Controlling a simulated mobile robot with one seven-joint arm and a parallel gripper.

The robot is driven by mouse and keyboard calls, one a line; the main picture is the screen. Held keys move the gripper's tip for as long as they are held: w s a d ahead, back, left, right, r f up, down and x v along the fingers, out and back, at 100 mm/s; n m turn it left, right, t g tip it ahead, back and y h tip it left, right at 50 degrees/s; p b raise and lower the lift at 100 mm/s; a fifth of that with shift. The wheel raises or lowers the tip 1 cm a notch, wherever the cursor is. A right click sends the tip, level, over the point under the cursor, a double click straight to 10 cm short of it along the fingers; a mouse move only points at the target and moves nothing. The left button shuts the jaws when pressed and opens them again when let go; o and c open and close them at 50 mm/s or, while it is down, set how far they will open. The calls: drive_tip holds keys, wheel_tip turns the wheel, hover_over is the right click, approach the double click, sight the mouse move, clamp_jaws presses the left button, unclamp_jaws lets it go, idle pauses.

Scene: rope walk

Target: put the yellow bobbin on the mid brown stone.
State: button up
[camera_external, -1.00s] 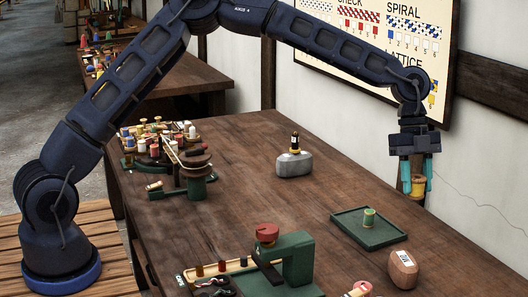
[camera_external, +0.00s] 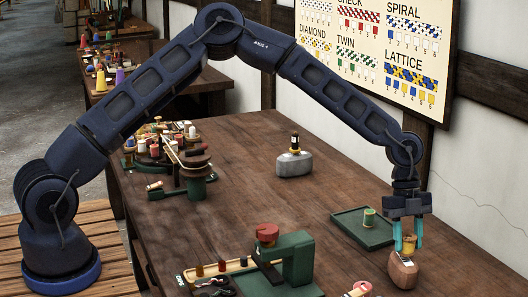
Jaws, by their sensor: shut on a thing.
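The yellow bobbin (camera_external: 408,246) is upright between the teal fingers of my gripper (camera_external: 406,238), which is shut on it. The brown stone (camera_external: 403,272) stands on the table at the front right, directly below the bobbin in the picture. The bobbin's lower end overlaps the top of the stone in this view. I cannot tell whether they touch. The bobbin and fingers partly cover the stone's top and its pale label.
A green tray (camera_external: 345,222) with a green bobbin (camera_external: 369,217) lies just behind and left. A grey stone (camera_external: 294,167) bearing a dark bobbin stands further back. A green stand with a red top (camera_external: 298,262) is at the front. The table's middle is clear.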

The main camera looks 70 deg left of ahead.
drive_tip(key=shift+f, duration=0.75)
drive_tip(key=shift+f, duration=0.15)
drive_tip(key=o, duration=1)
